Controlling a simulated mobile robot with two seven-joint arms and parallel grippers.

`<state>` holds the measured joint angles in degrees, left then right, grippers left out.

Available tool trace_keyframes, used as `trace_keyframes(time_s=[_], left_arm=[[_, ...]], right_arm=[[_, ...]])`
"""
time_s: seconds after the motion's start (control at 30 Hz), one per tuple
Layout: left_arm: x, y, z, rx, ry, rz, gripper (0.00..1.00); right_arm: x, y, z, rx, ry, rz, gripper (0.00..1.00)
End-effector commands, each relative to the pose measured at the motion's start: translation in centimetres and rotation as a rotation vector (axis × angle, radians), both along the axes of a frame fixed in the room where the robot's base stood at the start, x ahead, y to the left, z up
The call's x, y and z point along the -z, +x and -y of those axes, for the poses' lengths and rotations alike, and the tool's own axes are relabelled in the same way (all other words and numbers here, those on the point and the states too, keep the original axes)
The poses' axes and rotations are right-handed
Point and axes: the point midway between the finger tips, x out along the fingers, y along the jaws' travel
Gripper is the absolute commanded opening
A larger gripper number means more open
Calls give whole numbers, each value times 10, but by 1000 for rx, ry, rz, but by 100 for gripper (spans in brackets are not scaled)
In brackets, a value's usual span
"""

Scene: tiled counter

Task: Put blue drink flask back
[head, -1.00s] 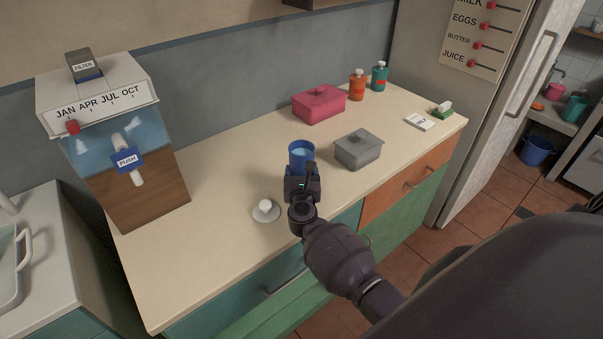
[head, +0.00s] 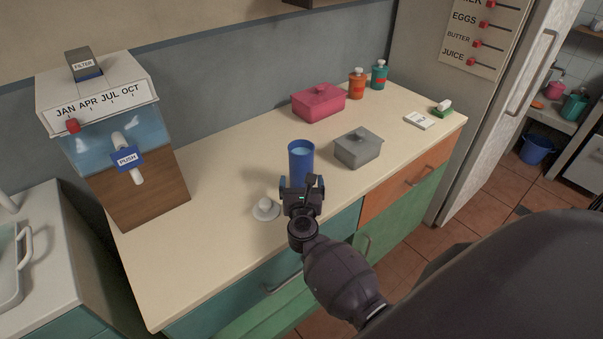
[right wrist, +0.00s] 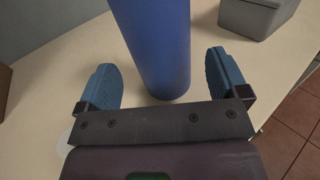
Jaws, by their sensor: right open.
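The blue flask (head: 301,161) stands upright and open-topped on the counter, left of the grey lidded box. It also shows in the right wrist view (right wrist: 160,45), just beyond and between my fingers. My right gripper (head: 301,183) is open on the near side of the flask. In the right wrist view its two blue fingertips (right wrist: 167,78) are spread wide, with gaps to the flask on both sides. A small white lid-like piece (head: 265,208) lies on the counter left of my gripper. My left gripper is not in view.
A water dispenser (head: 125,140) stands at the left. A grey lidded box (head: 358,150), a pink box (head: 318,103), an orange bottle (head: 357,84) and a teal bottle (head: 379,75) stand to the right. Bare counter (head: 225,160) lies between dispenser and flask.

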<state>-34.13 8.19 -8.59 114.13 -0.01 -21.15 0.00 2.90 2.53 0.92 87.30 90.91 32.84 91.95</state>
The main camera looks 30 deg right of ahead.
Motion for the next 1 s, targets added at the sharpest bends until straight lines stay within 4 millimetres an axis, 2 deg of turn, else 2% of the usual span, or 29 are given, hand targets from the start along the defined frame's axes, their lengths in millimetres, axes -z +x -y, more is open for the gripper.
trace_keyframes(time_s=[0.03,0.23,0.5,0.6,0.67,0.77,0.9,1.0], left_arm=[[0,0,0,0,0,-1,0],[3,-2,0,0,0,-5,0],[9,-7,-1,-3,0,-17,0],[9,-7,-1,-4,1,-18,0],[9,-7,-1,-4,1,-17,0],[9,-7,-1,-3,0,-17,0],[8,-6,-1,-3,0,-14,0],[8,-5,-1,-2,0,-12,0]], right_arm=[[1,-10,-6,1,3,-1,93],[1,-40,-25,2,2,-1,93],[0,-59,-38,-1,-7,-2,93],[-3,-64,-40,-25,-89,-28,93],[-7,-69,-42,-57,-200,-62,93],[-14,-81,-49,-133,-489,-154,93],[-17,-105,-66,-252,-1002,-319,93],[-9,-123,-78,-333,-1376,-441,93]])
